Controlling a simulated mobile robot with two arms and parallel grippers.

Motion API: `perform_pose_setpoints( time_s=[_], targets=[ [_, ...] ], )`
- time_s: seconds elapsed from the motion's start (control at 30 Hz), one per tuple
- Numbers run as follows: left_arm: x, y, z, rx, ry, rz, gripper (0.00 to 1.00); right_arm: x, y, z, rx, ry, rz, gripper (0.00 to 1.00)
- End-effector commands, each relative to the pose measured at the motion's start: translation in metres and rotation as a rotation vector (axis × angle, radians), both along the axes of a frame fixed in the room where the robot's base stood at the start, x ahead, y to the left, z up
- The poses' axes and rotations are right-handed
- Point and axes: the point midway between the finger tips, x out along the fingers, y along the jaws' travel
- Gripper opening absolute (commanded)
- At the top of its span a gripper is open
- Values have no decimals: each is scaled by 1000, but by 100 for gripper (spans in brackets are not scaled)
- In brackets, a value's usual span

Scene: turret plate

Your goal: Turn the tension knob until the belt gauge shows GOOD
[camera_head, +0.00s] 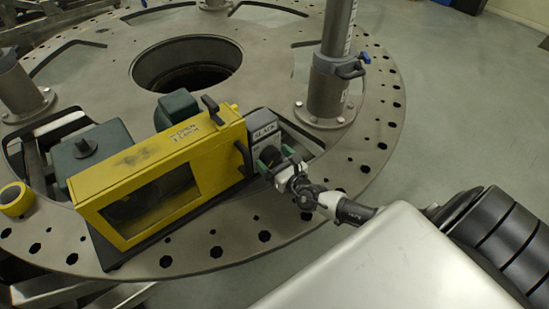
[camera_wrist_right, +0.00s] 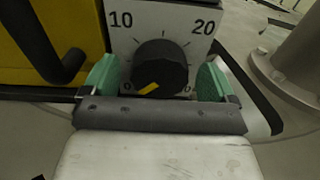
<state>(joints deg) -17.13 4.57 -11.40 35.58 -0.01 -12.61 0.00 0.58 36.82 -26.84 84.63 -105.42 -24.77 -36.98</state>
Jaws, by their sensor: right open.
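The belt gauge (camera_head: 263,132) is a small grey panel at the right end of the yellow belt guard (camera_head: 165,165), and its label looks like SLACK. The tension knob (camera_wrist_right: 160,68) is black and round on a white dial plate, with a yellow pointer mark toward its lower left. The dial shows 10 at upper left and 20 at upper right. My right gripper (camera_head: 275,159) is open in front of the panel. In the right wrist view its green fingertips stand on either side of the knob, with visible gaps. My left gripper is not in view.
The machine sits on a large round metal plate (camera_head: 345,165) with holes along its rim. A metal post (camera_head: 328,85) stands to the right of the panel. A black handle (camera_wrist_right: 45,50) is close left of my right fingers. A yellow roll (camera_head: 15,198) lies far left.

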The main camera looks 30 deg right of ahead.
Motion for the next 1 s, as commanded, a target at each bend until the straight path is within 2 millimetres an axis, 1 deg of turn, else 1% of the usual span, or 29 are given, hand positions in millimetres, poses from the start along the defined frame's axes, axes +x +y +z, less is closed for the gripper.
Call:
perform_pose_setpoints(
  time_s=[0.17,0.5,0.77,1.0],
  targets=[
    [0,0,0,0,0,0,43,0,0,0,0,0,0,88],
    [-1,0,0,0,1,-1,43,0,0,0,0,0,0,39],
    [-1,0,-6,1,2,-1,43,-1,0,-1,28,1,1,39],
    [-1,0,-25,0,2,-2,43,-1,-1,-4,154,10,1,39]
  ],
)
